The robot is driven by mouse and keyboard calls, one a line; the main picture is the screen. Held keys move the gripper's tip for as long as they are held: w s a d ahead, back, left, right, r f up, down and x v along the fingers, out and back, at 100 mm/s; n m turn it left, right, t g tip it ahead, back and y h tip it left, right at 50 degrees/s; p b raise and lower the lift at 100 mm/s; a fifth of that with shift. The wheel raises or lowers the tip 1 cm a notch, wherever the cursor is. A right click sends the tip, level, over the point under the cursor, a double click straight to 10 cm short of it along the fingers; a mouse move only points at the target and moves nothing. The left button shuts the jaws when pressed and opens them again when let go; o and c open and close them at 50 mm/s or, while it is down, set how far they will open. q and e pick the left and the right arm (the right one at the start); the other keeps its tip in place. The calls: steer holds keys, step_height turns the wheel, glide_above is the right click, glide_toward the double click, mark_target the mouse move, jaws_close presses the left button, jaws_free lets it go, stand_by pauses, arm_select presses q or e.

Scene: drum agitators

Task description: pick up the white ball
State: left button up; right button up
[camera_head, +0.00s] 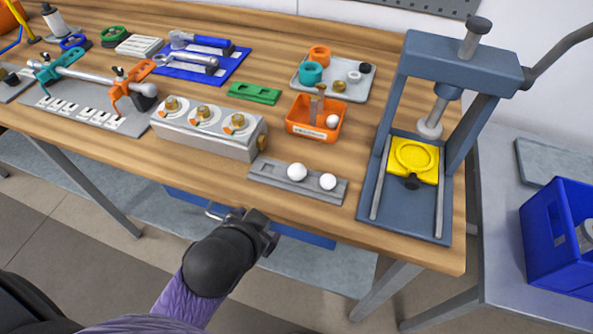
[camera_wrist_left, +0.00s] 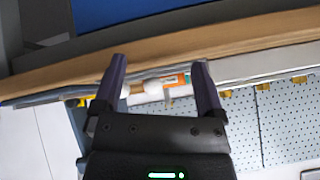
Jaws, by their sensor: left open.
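Two white balls sit on a narrow grey tray at the front of the bench: one nearer its middle (camera_head: 297,172) and one to the right (camera_head: 328,181). A third white ball (camera_head: 332,121) lies in an orange bin (camera_head: 303,128) behind. My left gripper (camera_head: 258,222) is in front of the bench's front edge, left of and nearer than the grey tray (camera_head: 267,173), apart from the balls. In the left wrist view its jaws (camera_wrist_left: 160,63) are open with nothing held; a small white ball (camera_wrist_left: 152,86) shows in the distance between the fingers. My right gripper is out of view.
A grey press (camera_head: 373,195) with a yellow plate stands right of the tray. A silver block with brass knobs (camera_head: 195,138) stands left. A green part (camera_head: 254,93) lies behind. The wooden bench's front edge is between my gripper and the tray. A blue crate (camera_head: 545,225) stands far right.

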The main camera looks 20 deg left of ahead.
arm_select(q)
steer(key=w+d+r+m+t+h, duration=0.4)
steer(key=w+r+m+t, duration=0.25)
steer(key=r, duration=0.25)
steer(key=w+d+r+m+t+h, duration=0.45)
steer(key=w+r+m, duration=0.2)
steer(key=r, duration=0.35)
steer(key=s+d+r+m+g+h, duration=0.25)
steer(key=d+m+g+h, duration=0.4)
steer(key=m, duration=0.55)
steer(key=s+d+r+m+g+h, duration=0.1)
steer(key=s+d+m+g+h, duration=0.35)
steer(key=m, duration=0.75)
steer(key=m+g+y, duration=0.8)
steer(key=m+y, duration=0.3)
steer(key=y, duration=0.6)
glide_toward(296, 166)
steer(key=shift+s+d+f, duration=0.25)
steer(key=shift+d+f, duration=0.1)
steer(key=shift+d, duration=0.05)
steer(key=shift+y, duration=0.25)
steer(key=f, duration=0.3)
steer(key=f+b, duration=0.1)
steer(key=f, duration=0.2)
steer(key=d+f+b, duration=0.1)
steer(key=f, duration=0.2)
steer(key=shift+w+f, duration=0.35)
steer(key=shift+f, duration=0.05)
steer(key=shift+r, duration=0.1)
jaws_close()
